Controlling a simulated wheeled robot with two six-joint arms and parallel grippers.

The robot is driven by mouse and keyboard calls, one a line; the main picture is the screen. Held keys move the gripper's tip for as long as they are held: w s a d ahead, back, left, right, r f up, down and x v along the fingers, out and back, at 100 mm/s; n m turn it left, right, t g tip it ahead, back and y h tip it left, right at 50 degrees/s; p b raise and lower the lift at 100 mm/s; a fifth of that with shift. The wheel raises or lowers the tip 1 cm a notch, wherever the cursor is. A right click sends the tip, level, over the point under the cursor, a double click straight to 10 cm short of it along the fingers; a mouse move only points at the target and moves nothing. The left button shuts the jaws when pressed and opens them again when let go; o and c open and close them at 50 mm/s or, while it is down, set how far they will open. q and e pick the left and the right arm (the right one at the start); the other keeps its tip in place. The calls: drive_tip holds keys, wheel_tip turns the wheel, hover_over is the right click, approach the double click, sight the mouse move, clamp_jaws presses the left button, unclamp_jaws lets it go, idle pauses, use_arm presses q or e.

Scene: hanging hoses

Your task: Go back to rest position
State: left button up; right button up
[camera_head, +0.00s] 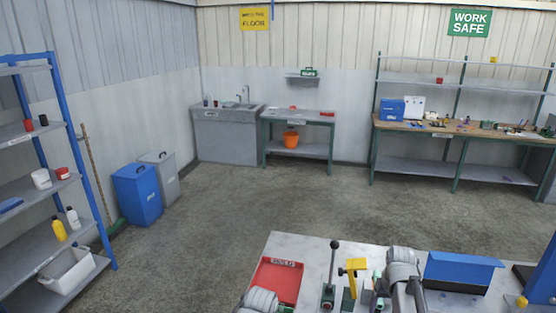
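A pale worktable (315,250) fills the bottom of the head view. Grey rounded parts show at the bottom edge left of centre and over the table right of centre; they look like links of my own arms. I cannot make out fingertips of either gripper. No hanging hose can be told apart in this view.
On the table are a red tray (277,281), a black-knobbed lever (331,270), a yellow tool (353,267) and a blue bin (460,269). A shelf rack (66,130) stands left, a blue bin (137,195) near it. A workbench (460,131) stands at the back right. The middle floor is clear.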

drive_tip(key=s+a+f+n+b, duration=0.1)
drive_tip(key=s+a+n, duration=0.1)
drive_tip(key=s+a, duration=0.3)
drive_tip(key=s+a+f+n+g+b, duration=0.1)
drive_tip(key=s+a, duration=0.4)
drive_tip(key=a, duration=0.7)
drive_tip(key=s+a+f+n+b, duration=0.1)
drive_tip(key=s+a+n, duration=0.1)
drive_tip(key=s+a, duration=0.3)
drive_tip(key=a, duration=0.3)
drive_tip(key=shift+a+n+h, duration=0.2)
drive_tip(key=shift+n+h, duration=0.1)
drive_tip(key=shift+h, duration=0.1)
